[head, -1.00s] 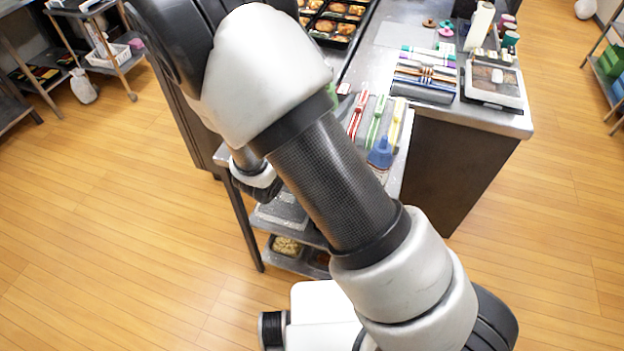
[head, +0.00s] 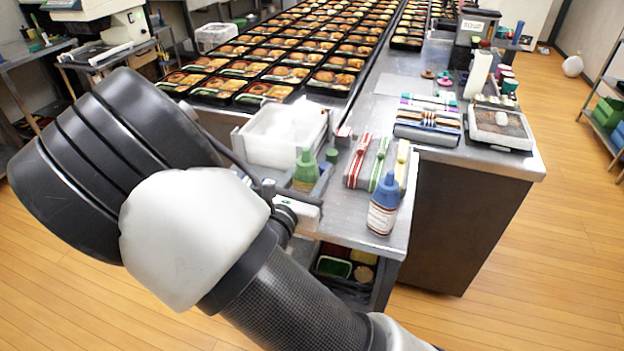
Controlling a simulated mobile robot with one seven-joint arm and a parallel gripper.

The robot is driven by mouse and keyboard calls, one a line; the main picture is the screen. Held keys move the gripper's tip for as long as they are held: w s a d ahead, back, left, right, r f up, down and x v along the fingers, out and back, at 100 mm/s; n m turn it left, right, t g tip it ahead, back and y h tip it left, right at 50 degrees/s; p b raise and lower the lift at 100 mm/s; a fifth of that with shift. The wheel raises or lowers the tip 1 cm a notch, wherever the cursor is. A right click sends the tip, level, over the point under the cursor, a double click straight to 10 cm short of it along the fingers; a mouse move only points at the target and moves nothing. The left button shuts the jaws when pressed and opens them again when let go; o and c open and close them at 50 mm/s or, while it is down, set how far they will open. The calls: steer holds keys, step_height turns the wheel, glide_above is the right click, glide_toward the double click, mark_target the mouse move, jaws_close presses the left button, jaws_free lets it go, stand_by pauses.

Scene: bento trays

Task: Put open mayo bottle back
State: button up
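A green bottle (head: 306,171) with a pointed nozzle stands upright at the left part of the small metal side table (head: 398,240). A second green top (head: 332,156) shows just behind it. A bottle with a blue cap and a pale printed label (head: 383,206) stands upright at the table's front right. I cannot read which bottle is the mayo. My gripper (head: 312,188) is at the green bottle, partly hidden behind my arm. A grey finger shows beside the bottle. I cannot tell whether the fingers touch it or are closed on it.
A white bin (head: 283,136) stands behind my gripper. Striped red, green and yellow packs (head: 377,163) lie right of the green bottles. Rows of filled bento trays (head: 265,92) cover the long counter.

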steer(key=shift+f, duration=0.5)
steer(key=shift+f, duration=0.2)
steer(key=o, duration=0.6)
steer(key=shift+r, duration=0.1)
steer(key=shift+r, duration=0.15)
steer(key=p+v, duration=0.1)
steer(key=v, duration=1.1)
